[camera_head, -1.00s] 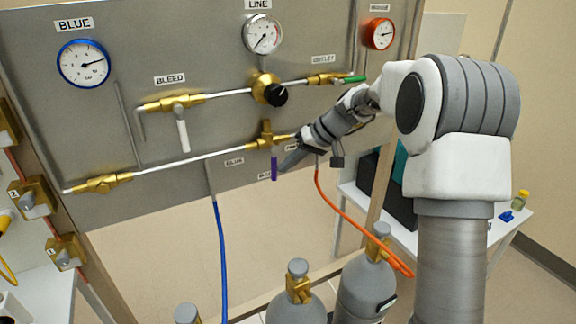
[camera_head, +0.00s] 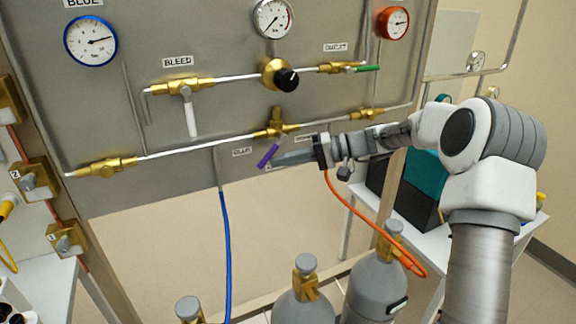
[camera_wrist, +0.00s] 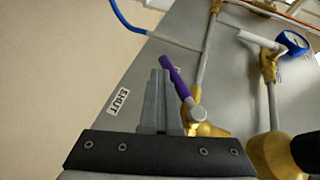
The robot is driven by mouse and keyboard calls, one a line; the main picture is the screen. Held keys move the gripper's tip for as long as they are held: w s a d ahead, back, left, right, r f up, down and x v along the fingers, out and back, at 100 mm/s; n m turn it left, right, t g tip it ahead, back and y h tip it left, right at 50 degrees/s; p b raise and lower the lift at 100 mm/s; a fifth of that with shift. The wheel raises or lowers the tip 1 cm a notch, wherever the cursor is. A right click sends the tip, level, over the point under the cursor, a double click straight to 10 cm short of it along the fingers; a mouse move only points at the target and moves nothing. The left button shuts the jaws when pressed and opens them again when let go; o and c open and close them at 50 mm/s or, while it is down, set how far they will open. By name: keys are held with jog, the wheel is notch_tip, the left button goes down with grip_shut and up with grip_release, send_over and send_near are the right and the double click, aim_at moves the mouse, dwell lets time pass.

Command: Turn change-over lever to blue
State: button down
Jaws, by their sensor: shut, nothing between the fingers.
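The change-over lever has a purple handle (camera_head: 268,156) below a brass valve body (camera_head: 276,128) on the grey panel. In the wrist view the purple handle (camera_wrist: 174,76) lies just right of the fingertips (camera_wrist: 160,73). They look very close, but I cannot tell whether they touch. The SHUT label (camera_wrist: 119,101) is left of the fingers.
A white bleed lever (camera_head: 190,115) and a black regulator knob (camera_head: 287,80) sit above on the panel. A blue hose (camera_head: 226,250) and an orange hose (camera_head: 350,212) hang below. Gas cylinders (camera_head: 375,290) stand beneath. The space before the panel's lower left is clear.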

jog(key=a+m+y, duration=0.1)
jog(key=y, duration=0.1)
jog(key=a+r+m+y+b, duration=0.1)
jog(key=y, duration=0.1)
jog(key=s+a+r+m+t+y, duration=0.1)
jog(key=y, duration=0.1)
jog(key=shift+s+m+y+b, duration=0.1)
jog(key=shift+m+y+b, duration=0.2)
jog(key=shift+a+r, duration=0.1)
dwell(0.3)
dwell(0.4)
jog(key=b, duration=0.2)
send_near(269, 155)
notch_tip(269, 155, down, 4)
jog(key=s, duration=0.2)
